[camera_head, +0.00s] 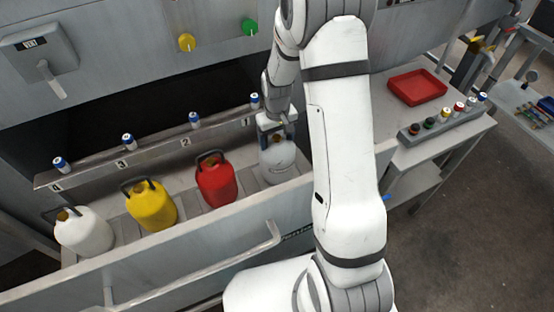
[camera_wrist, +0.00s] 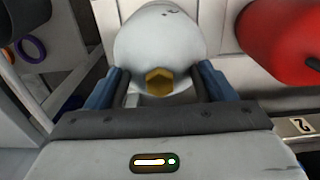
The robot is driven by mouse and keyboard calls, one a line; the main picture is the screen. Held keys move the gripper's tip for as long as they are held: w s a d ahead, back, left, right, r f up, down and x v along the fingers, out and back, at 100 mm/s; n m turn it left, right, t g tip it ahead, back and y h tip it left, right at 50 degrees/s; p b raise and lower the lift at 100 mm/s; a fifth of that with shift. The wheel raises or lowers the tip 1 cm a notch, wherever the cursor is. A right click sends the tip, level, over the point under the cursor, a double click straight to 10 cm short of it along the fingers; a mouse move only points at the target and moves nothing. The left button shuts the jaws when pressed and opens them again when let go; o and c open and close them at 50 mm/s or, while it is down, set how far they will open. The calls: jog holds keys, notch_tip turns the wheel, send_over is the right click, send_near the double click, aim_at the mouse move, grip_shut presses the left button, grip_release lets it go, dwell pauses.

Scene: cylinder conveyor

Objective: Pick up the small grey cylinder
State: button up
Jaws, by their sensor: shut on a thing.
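The small grey cylinder (camera_head: 277,165) stands upright in the rightmost place of the conveyor row. My gripper (camera_head: 274,122) is above it and shut on its top handle. In the wrist view the grey cylinder (camera_wrist: 160,45) fills the upper middle, with its brass hexagonal valve facing me. My gripper's two blue-grey fingers (camera_wrist: 157,88) lie on either side of the handle there. Part of the cylinder's top is hidden by the gripper in the head view. I cannot tell whether its base is off the conveyor.
A red cylinder (camera_head: 216,181), a yellow one (camera_head: 151,206) and a white one (camera_head: 84,233) stand to the left. Small blue-and-white cans (camera_head: 194,120) line the numbered ledge behind. A metal rail (camera_head: 200,268) runs in front. A red tray (camera_head: 417,87) lies on the right-hand counter.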

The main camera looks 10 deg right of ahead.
jog(key=shift+s+f, duration=0.15)
jog(key=c, duration=0.5)
